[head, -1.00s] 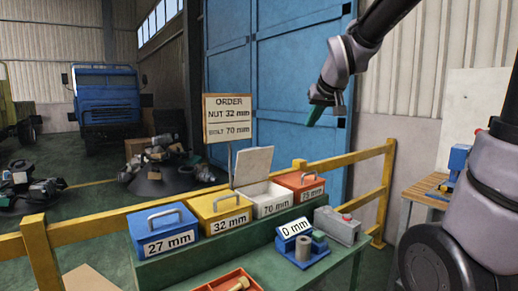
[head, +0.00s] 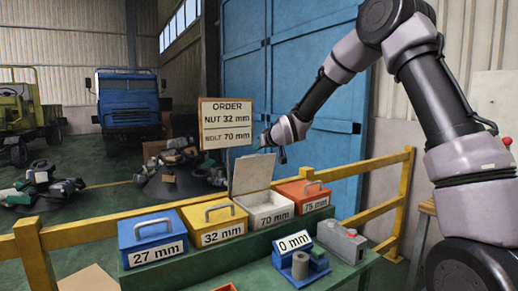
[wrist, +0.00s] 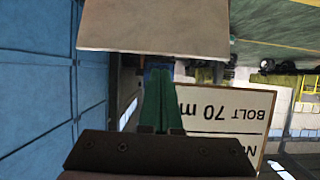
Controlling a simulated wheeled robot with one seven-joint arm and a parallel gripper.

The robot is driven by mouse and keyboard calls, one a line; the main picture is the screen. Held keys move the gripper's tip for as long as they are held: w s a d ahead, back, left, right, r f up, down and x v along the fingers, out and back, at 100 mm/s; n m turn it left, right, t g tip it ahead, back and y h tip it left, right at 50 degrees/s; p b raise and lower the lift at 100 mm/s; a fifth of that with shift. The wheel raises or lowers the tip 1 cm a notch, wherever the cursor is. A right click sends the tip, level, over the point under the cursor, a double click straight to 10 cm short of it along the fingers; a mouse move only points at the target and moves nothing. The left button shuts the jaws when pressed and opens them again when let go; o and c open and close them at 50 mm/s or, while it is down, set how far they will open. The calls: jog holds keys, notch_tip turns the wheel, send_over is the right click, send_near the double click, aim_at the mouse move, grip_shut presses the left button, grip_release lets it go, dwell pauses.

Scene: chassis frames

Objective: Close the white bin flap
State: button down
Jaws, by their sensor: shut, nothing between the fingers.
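The white bin (head: 268,214), labelled 70 mm, stands on the green bench between the yellow and orange bins. Its white flap (head: 252,174) is raised, standing up from the back edge of the bin. My gripper (head: 272,147) is just above and behind the raised flap's top edge, partly hidden in the head view. In the wrist view the green fingers (wrist: 158,98) are together with nothing between them. The flap (wrist: 153,28) fills the top of that view, just beyond the fingertips. I cannot tell whether they touch.
The yellow 32 mm bin (head: 215,224) and orange 75 mm bin (head: 305,194) flank the white bin, both closed. The blue 27 mm bin (head: 152,240) is at the left. The order sign (head: 226,122) stands close behind the flap. A yellow rail (head: 90,232) runs behind the bench.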

aim_at(251, 171)
jog(key=x, duration=0.6)
jog(key=shift+w+a+f, duration=0.1)
jog(key=shift+w+a, duration=0.05)
jog(key=shift+w, duration=0.1)
jog(key=shift+s, duration=0.15)
